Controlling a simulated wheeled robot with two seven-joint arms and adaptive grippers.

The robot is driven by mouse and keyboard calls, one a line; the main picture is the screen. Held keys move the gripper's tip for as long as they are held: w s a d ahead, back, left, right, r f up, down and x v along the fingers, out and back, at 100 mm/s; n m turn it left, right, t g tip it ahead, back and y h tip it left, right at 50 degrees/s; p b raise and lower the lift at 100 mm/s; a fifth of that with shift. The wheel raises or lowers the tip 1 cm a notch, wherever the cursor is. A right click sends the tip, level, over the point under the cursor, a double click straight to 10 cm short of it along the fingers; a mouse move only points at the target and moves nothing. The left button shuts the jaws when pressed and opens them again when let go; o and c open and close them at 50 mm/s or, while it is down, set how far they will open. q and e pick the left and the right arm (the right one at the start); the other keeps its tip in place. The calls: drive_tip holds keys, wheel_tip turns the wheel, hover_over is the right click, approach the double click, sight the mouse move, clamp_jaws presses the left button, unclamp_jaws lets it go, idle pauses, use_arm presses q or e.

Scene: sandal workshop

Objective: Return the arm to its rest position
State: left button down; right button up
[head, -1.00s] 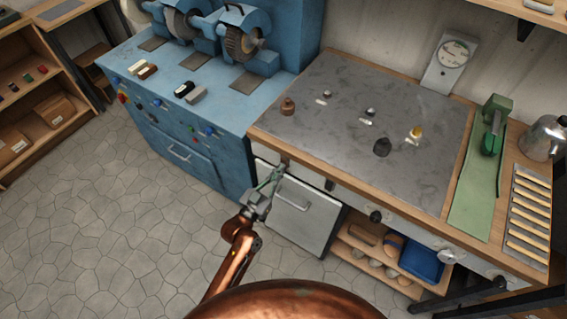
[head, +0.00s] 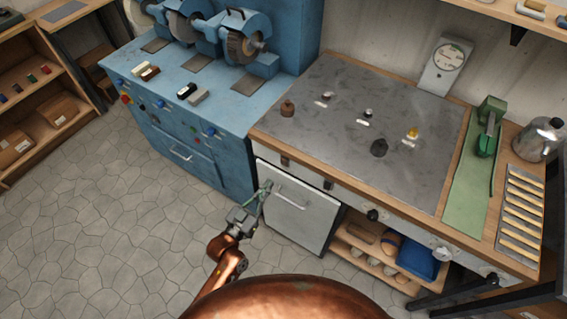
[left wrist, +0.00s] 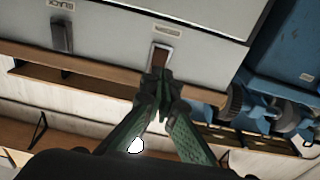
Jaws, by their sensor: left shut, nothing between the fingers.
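My left arm (head: 222,262) is copper-coloured and comes up from the bottom of the head view. Its gripper (head: 267,186) is shut and empty, in front of the pale cabinet front (head: 298,222) under the workbench. In the head view the fingertips appear close to the left end of the front's bar handle (head: 292,197); whether they touch it I cannot tell. In the left wrist view the green fingers (left wrist: 160,78) are together, with their tips overlapping the lower part of a small handle (left wrist: 163,55) on a pale front. My right gripper is not in view.
The workbench (head: 345,110) with its grey top stands behind the gripper. A blue grinder cabinet (head: 225,160) is to the left. An open shelf with a blue bin (head: 422,262) lies to the right. The stone floor (head: 110,220) at left is clear.

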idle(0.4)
use_arm(q)
drive_tip(key=s+a+f+n+g+y+p, duration=0.1)
drive_tip(key=s+a+f+g+y, duration=0.15)
drive_tip(key=s+a+f, duration=0.7)
drive_tip(key=a+f+n+g+y, duration=0.1)
drive_tip(key=a+f+g+y, duration=0.2)
drive_tip(key=f, duration=1.4)
drive_tip(key=s+a+f+n+g+y+p, duration=0.1)
drive_tip(key=s+a+f+n+y, duration=0.15)
drive_tip(key=s+a+f, duration=0.75)
drive_tip(key=s+a+f+g+y, duration=0.1)
drive_tip(key=s+a+f+g, duration=0.1)
drive_tip(key=s+f, duration=0.55)
drive_tip(key=s+a+f+g+y, duration=0.1)
drive_tip(key=s+a+f+g, duration=0.2)
drive_tip(key=s+f, duration=0.45)
drive_tip(key=s+a+f+g, duration=0.2)
drive_tip(key=s, duration=0.9)
drive_tip(key=s+a+f+n+g+y+p, duration=0.1)
drive_tip(key=s+a+f, duration=0.1)
drive_tip(key=s, duration=1)
drive_tip(key=shift+f+g, duration=0.35)
drive_tip(key=shift+f, duration=0.4)
